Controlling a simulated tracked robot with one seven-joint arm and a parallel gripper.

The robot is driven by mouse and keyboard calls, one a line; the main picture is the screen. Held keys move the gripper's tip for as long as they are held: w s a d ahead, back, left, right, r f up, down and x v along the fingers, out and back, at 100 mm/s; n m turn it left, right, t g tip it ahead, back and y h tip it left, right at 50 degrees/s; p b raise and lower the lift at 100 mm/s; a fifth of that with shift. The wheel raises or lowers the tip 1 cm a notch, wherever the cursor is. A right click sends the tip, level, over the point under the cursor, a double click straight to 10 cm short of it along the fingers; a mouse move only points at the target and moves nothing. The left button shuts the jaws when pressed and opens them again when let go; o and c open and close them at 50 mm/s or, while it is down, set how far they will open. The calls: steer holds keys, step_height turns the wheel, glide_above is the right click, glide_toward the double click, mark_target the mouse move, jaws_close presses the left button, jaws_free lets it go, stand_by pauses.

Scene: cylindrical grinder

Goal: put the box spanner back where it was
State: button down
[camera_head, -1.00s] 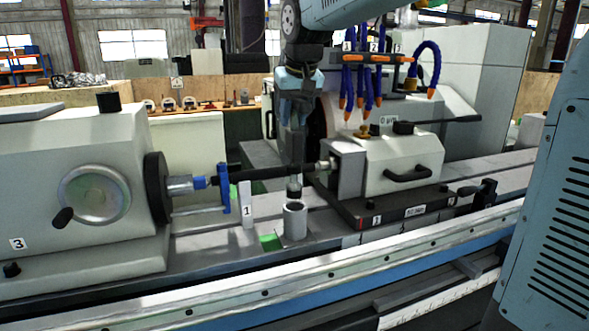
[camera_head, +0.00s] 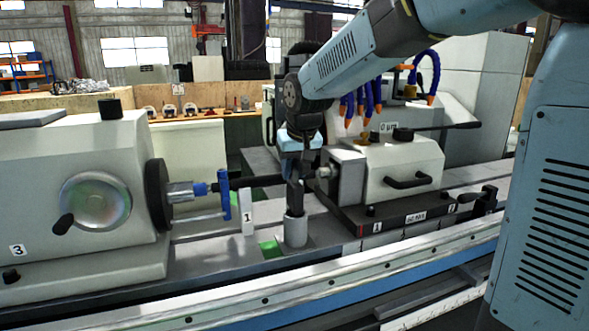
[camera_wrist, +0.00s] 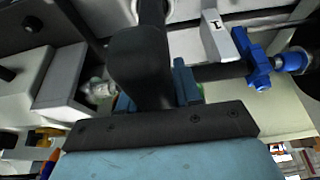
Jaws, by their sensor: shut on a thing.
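The box spanner (camera_wrist: 145,62) is a dark upright tool between the fingers of my gripper (camera_head: 297,180). In the wrist view my gripper (camera_wrist: 155,88) is shut on it, and the spanner's body hides part of the fingers. A grey cylindrical holder (camera_head: 294,231) stands on the machine bed. The spanner's lower end is at the holder's mouth and appears to be inside it; how deep it sits is hidden. The spanner looks about upright.
A white plate marked 1 (camera_head: 247,212) and a blue clamp (camera_head: 225,195) stand left of the holder. A dark horizontal bar (camera_head: 262,182) runs close behind my gripper. The white tailstock (camera_head: 402,165) is close on the right. A green patch (camera_head: 268,246) lies beside the holder.

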steer(key=c, duration=0.8)
jaws_free()
steer(key=v, duration=1.2)
steer(key=shift+s, duration=0.1)
steer(key=s+d+f+m, duration=0.1)
steer(key=s+d+f, duration=0.2)
steer(key=s+d, duration=0.3)
steer(key=s+d+f+m+t, duration=0.1)
steer(key=s+d+f, duration=0.3)
steer(key=s, duration=0.4)
steer(key=s+d+f+m+h, duration=0.1)
steer(key=s+d+f, duration=0.2)
steer(key=s+d, duration=0.4)
steer(key=shift+s+d+f, duration=0.25)
steer(key=shift+s+d, duration=0.05)
steer(key=shift+s, duration=0.05)
